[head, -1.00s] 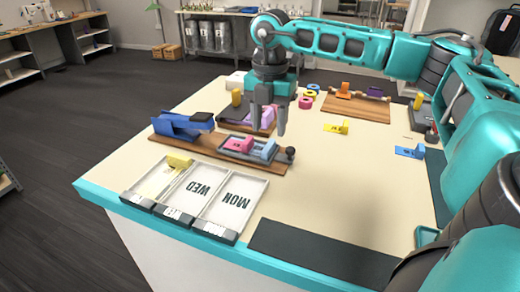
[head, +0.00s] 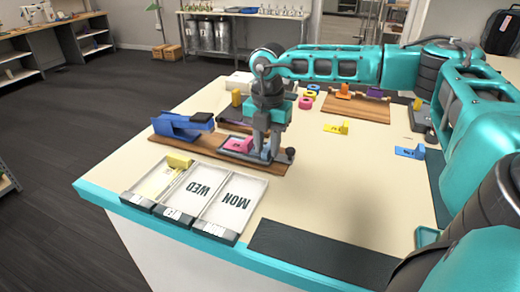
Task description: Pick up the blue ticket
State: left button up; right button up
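One blue ticket (head: 267,153) lies in the grey tray on the wooden board, beside a pink ticket (head: 237,144). My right gripper (head: 265,154) points down at this blue ticket, with its fingertips low at the tray. The fingers stand a little apart and partly hide the ticket. I cannot tell whether they grip it. Another blue ticket (head: 410,152) lies alone on the table at the right. My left gripper is not in view.
In front are trays marked WED (head: 197,190) and MON (head: 233,198), and one holding a yellow piece (head: 179,160). A yellow ticket (head: 337,128) lies right of centre.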

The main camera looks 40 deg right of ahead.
grip_shut()
jog(key=shift+r, duration=0.1)
notch_tip(320, 180, up, 25)
jog(key=p, duration=0.4)
jog(key=shift+p, duration=0.3)
dwell(0.7)
